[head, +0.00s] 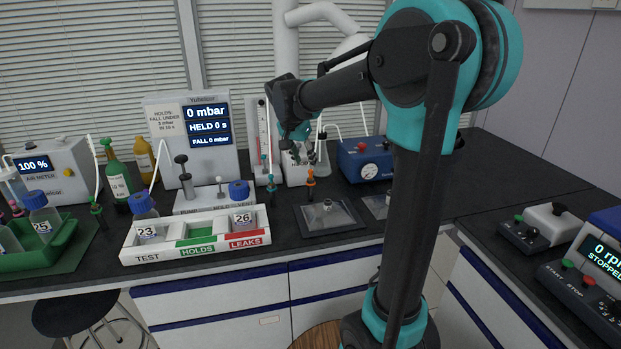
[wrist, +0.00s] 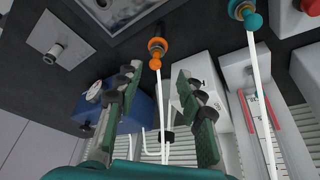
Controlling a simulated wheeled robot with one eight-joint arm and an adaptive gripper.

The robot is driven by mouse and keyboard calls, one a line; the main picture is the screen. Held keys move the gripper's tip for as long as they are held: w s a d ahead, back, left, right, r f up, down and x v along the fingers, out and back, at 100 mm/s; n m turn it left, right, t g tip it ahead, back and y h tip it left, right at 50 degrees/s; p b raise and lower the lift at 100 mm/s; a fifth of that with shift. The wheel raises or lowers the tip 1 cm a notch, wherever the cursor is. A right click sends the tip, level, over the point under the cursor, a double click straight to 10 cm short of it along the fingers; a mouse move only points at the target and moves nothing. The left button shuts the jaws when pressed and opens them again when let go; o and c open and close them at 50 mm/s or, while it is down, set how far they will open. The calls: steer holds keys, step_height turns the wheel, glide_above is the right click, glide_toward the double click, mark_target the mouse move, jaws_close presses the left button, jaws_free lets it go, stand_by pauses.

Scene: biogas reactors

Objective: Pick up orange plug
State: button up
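The orange plug (head: 310,178) stands upright on the dark bench, with a thin white tube rising from its top. In the wrist view the orange plug (wrist: 157,46) lies just beyond my fingertips, slightly left of the gap's middle, and its tube runs back between the fingers. My gripper (head: 293,152) hangs above and slightly left of the plug in the head view. In the wrist view my gripper (wrist: 168,76) is open, with its two green-padded fingers apart and no plug between them.
A teal plug (head: 271,186) with its own tube stands left of the orange one. A blue gauge box (head: 364,160) is to the right, a grey plate (head: 328,217) in front. A white tray (head: 195,237) holds bottles at front left.

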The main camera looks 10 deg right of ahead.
mark_target(310, 171)
steer(key=shift+d+x, duration=0.15)
steer(key=shift+x, duration=1.35)
steer(key=shift+d+x, duration=0.15)
steer(key=shift+x, duration=1.35)
steer(key=shift+s, duration=0.2)
jaws_close()
